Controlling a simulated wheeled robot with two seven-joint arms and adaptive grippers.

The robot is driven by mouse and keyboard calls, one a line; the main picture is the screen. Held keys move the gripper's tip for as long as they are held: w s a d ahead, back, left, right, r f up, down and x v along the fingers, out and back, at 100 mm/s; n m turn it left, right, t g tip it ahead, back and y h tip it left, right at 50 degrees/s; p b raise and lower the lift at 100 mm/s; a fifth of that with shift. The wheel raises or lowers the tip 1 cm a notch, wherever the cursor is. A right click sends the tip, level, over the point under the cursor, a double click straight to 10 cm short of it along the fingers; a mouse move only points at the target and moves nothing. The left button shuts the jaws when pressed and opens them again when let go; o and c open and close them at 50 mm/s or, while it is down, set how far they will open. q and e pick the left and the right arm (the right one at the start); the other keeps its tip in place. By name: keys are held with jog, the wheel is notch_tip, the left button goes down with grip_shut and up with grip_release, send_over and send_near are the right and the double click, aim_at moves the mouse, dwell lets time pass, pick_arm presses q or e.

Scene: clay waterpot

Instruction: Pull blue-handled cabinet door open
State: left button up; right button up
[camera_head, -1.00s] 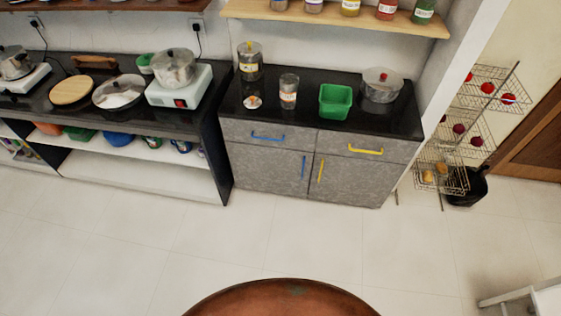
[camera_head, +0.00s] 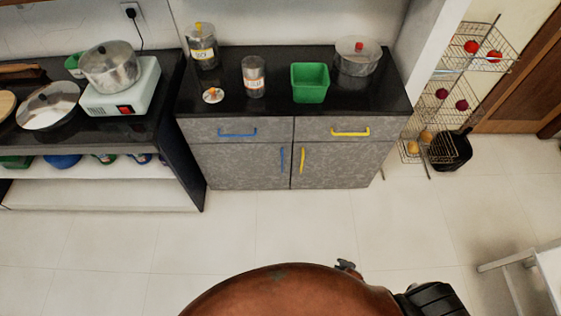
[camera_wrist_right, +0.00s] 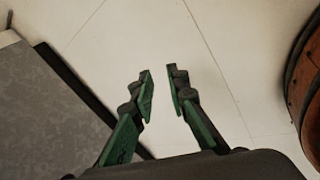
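The grey cabinet (camera_head: 210,166) stands against the wall. Its left door (camera_head: 240,168) has an upright blue handle (camera_head: 282,160) near the middle seam, and this door is closed. The right door (camera_head: 335,174) has an upright yellow handle (camera_head: 302,160) and is closed too. My right gripper (camera_head: 347,265) shows only in part near the bottom of the head view, well short of the cabinet. In the right wrist view, the right gripper (camera_wrist_right: 160,82) is open and empty above the pale floor. My left gripper is not in view.
Closed drawers above the doors carry a blue handle (camera_head: 237,132) and a yellow handle (camera_head: 350,132). A green container (camera_head: 310,84) and a lidded pot (camera_head: 356,58) stand on the black top. A wire rack (camera_head: 437,105) stands at right. The floor (camera_head: 300,225) before the cabinet is clear.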

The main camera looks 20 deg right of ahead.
jog(key=w+r+n+t+b, duration=0.1)
jog(key=w+n+t+b, duration=0.35)
jog(key=w, duration=1.15)
jog(key=n+t+b, duration=0.9)
jog(key=n+b, duration=0.7)
jog(key=n, duration=0.4)
send_near(282, 161)
jog(key=w, duration=0.3)
jog(key=shift+m, duration=0.25)
jog(key=w, duration=0.2)
jog(key=w+b, duration=0.1)
jog(key=w, duration=0.1)
jog(key=w+d+b, duration=0.1)
jog(key=w, duration=0.1)
jog(key=shift+w+f, duration=0.3)
jog(key=shift+w+r+b, duration=0.1)
jog(key=shift+w+b, duration=0.2)
jog(key=shift+w, duration=0.15)
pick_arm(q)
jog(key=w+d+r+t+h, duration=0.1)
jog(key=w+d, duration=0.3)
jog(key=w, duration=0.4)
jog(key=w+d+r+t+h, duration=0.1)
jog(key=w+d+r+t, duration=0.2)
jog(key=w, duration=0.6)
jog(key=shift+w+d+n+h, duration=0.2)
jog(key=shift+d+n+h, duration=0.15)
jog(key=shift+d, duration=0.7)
pick_arm(e)
jog(key=shift+c, duration=0.2)
